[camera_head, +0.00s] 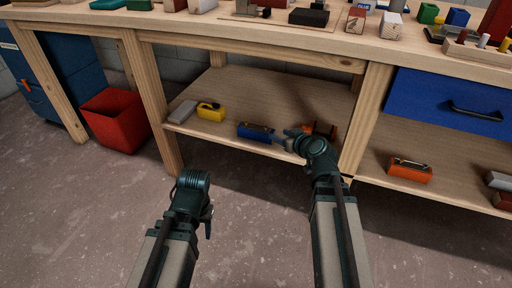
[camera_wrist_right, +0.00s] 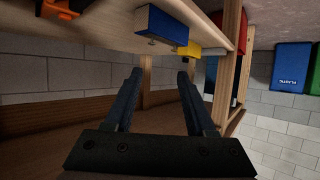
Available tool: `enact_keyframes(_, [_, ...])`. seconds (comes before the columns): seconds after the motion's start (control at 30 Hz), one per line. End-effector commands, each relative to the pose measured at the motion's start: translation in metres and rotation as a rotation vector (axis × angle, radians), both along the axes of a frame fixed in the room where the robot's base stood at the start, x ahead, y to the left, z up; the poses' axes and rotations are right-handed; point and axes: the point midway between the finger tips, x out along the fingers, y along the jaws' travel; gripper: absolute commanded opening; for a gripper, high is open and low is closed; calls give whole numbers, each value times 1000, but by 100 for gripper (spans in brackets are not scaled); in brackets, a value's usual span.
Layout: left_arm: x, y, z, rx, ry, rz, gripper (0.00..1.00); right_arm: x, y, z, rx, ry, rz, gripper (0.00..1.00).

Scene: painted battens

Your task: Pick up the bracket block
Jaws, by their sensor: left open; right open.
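Several blocks lie on the lower shelf (camera_head: 262,92), and I cannot tell for certain which is the bracket block. A blue block (camera_head: 257,132) with a metal piece on top lies near the shelf's front edge. A yellow block (camera_head: 211,111) with a dark piece on top lies to its left. An orange piece (camera_head: 322,130) is partly hidden behind my right wrist. My right gripper (camera_head: 291,135) is at the shelf front, just right of the blue block. In the right wrist view its fingers (camera_wrist_right: 160,74) are apart and empty, and the blue block (camera_wrist_right: 161,26) shows beyond. My left gripper (camera_head: 207,228) is low over the floor, mostly hidden by its wrist.
A grey block (camera_head: 182,111) lies at the shelf's left end. The bench top (camera_head: 240,30) overhangs the shelf. Right of a wooden post (camera_head: 366,120) are a blue drawer (camera_head: 450,100) and an orange block (camera_head: 409,172) on another shelf.

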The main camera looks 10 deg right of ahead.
Motion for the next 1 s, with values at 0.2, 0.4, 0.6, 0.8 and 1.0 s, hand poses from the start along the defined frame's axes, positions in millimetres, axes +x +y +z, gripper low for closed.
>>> enact_keyframes(0.2, [0,0,-19,0,0,0,50,2,-17,-11,-6,-38,-35,56])
enact_keyframes(0.4, [0,0,-19,0,0,0,50,5,-17,-11,-6,-39,-35,56])
enact_keyframes(0.6, [0,0,-29,0,-1,0,50,26,-13,-22,-6,-39,-34,56])
enact_keyframes(0.8, [0,0,-45,-1,-2,0,50,61,-6,-37,-6,-38,-32,56])
enact_keyframes(1.0, [1,0,-52,-1,-3,0,50,81,-2,-44,-6,-39,-35,56])
